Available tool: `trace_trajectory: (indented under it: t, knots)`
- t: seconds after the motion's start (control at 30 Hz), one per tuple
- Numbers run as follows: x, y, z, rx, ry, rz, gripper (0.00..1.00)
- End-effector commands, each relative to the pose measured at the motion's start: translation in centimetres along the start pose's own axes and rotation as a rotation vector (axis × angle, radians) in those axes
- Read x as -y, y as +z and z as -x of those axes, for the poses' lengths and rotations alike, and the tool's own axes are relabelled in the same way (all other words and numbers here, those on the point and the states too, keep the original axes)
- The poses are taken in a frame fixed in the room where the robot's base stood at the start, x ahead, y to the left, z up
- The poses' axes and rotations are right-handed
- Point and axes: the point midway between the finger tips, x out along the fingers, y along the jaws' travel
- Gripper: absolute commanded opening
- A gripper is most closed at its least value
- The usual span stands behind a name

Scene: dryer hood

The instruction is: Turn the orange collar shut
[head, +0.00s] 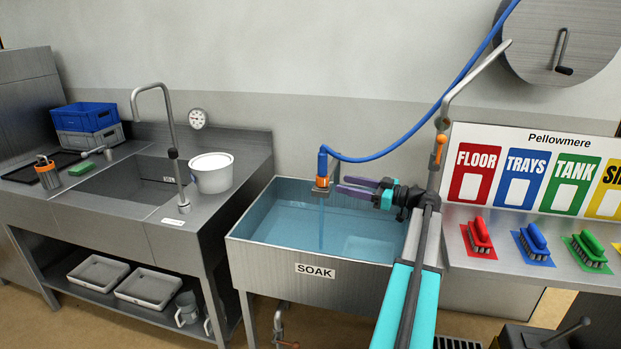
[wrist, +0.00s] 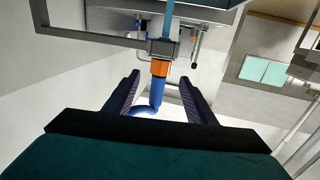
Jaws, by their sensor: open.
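The orange collar (head: 322,182) sits at the lower end of the blue hose (head: 400,143), just above a grey block over the soak sink (head: 315,250). A stream of water (head: 321,225) runs from below it into the sink. My gripper (head: 342,185) is open and empty, just right of the collar, its fingers pointing left toward it. In the wrist view the scene looks upside down. The collar (wrist: 160,68) shows beyond the fingertips, roughly centred between the two fingers (wrist: 160,82), with no visible contact. The hose's blue end (wrist: 157,95) shows between the fingers.
An upright pipe with an orange handle (head: 438,150) stands close right of my gripper. Left are the sink counter (head: 100,215), a tall tap (head: 178,150) and a white bucket (head: 211,173). Brushes (head: 478,236) lie on the right shelf. The soak sink is filled with blue water.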

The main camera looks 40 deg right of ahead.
Motion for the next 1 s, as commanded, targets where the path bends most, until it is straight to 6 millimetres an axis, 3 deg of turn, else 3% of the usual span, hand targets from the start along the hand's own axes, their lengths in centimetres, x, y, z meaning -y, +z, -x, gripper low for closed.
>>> trace_trajectory:
  t: [0.27, 1.0]
  knots:
    - [0.1, -0.1, -2.8, 0.0, -0.004, -0.001, 0.5]
    - [0.1, -0.1, -12.7, 0.0, -0.004, -0.001, 0.5]
